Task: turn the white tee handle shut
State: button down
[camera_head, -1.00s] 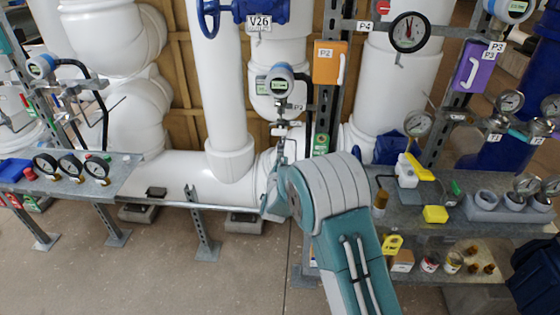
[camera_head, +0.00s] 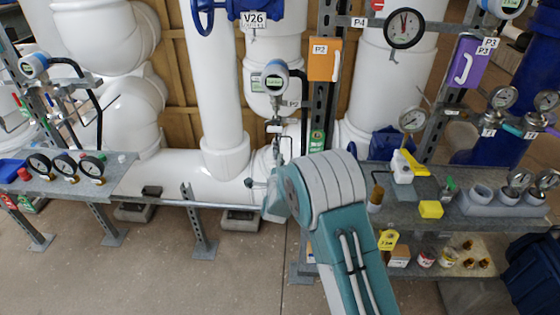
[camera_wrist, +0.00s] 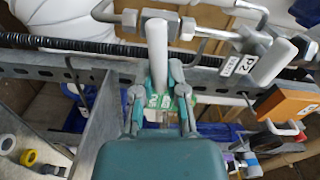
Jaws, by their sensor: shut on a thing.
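The white tee handle (camera_wrist: 157,50) is a pale upright bar in the upper middle of the wrist view. It hangs from grey metal fittings at the top. My gripper (camera_wrist: 162,74) has its two teal and grey fingers at the handle's lower end, closed around it. The fingers hide part of that end. In the head view my teal and white arm reaches to the pipework below the P2 gauge (camera_head: 275,82). My arm hides most of the gripper there, and I cannot make out the handle clearly.
An orange P2 box (camera_head: 325,60) is on the upright rail beside the gauge. A shelf with a yellow block (camera_head: 431,209) and gauges is right of my arm. A left shelf (camera_head: 130,180) holds several gauges. Large white pipes (camera_head: 222,90) stand behind.

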jog(key=shift+d+f+m, duration=0.1)
jog(key=shift+f+m, duration=0.3)
jog(key=shift+m, duration=0.7)
jog(key=shift+s+f, duration=0.1)
jog(key=c, duration=0.7)
grip_release()
jog(key=shift+s, duration=0.25)
jog(key=s, duration=1.1)
jog(key=shift+s+a, duration=0.15)
jog(key=shift+a, duration=0.05)
